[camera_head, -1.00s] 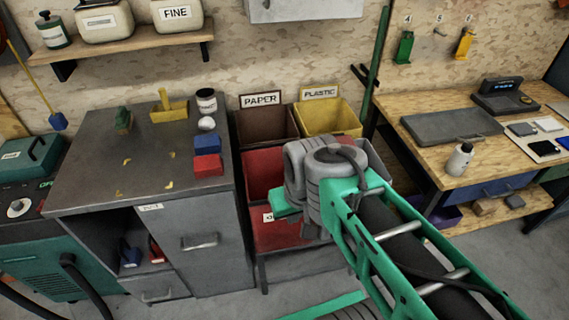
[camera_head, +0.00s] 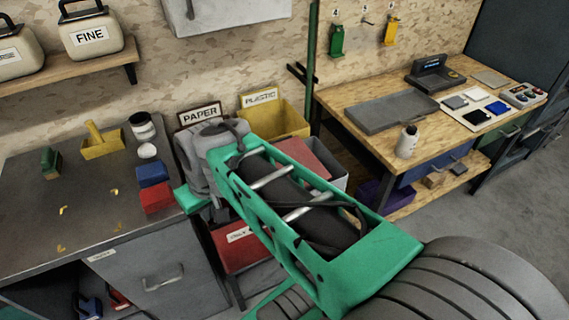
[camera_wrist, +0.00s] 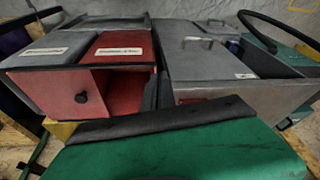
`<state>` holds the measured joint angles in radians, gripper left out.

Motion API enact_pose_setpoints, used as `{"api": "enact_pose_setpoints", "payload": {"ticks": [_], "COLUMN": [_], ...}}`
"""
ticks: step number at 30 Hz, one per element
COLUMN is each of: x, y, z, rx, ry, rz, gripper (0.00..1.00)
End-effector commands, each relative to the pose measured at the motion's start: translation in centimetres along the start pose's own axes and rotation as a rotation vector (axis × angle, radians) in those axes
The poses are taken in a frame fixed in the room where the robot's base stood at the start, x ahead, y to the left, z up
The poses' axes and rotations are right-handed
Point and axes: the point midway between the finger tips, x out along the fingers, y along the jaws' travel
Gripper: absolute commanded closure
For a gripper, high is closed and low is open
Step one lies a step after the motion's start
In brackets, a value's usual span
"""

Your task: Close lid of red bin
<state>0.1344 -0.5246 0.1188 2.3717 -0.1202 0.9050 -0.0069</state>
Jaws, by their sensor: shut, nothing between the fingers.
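The red bin (camera_head: 236,247) stands below and in front of the paper bin, with a white label on its front; my arm hides much of it. A red panel (camera_head: 300,157), apparently its lid, shows beyond my arm beside a grey bin. In the wrist view, the red lid (camera_wrist: 50,88) stands raised at the bin's left side, with a black knob, and the red bin (camera_wrist: 122,82) is open to its right. My gripper (camera_wrist: 160,122) is shut and empty, in front of the bin opening. In the head view its teal end (camera_head: 190,199) is at the bin's left side; contact cannot be told.
A grey cabinet (camera_head: 165,262) with red and blue blocks on top stands close on the left. The paper bin (camera_head: 196,115) and yellow plastic bin (camera_head: 285,122) are behind. A grey bin (camera_head: 334,172) and a wooden workbench (camera_head: 370,138) are on the right.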

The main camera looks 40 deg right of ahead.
Motion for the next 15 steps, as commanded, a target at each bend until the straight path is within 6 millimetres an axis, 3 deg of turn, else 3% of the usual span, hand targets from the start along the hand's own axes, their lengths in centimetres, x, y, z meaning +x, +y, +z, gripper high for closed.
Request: {"api": "enact_pose_setpoints", "payload": {"ticks": [3,5,7,9,12,15], "x": [0.4,0.7,1.0,1.2,1.1,1.0], "y": [5.8,9.9,15.5,21.3,28.2,32.7], "z": [-4.3,-6.0,-6.9,-6.6,-4.3,-1.8], "rx": [0.096,0.145,0.200,0.249,0.303,0.334], "ry": [-0.002,0.011,0.038,0.077,0.140,0.192], "rz": [-0.058,-0.098,-0.143,-0.184,-0.230,-0.255], "gripper": [1.00,1.00,1.00,1.00,1.00,1.00]}}
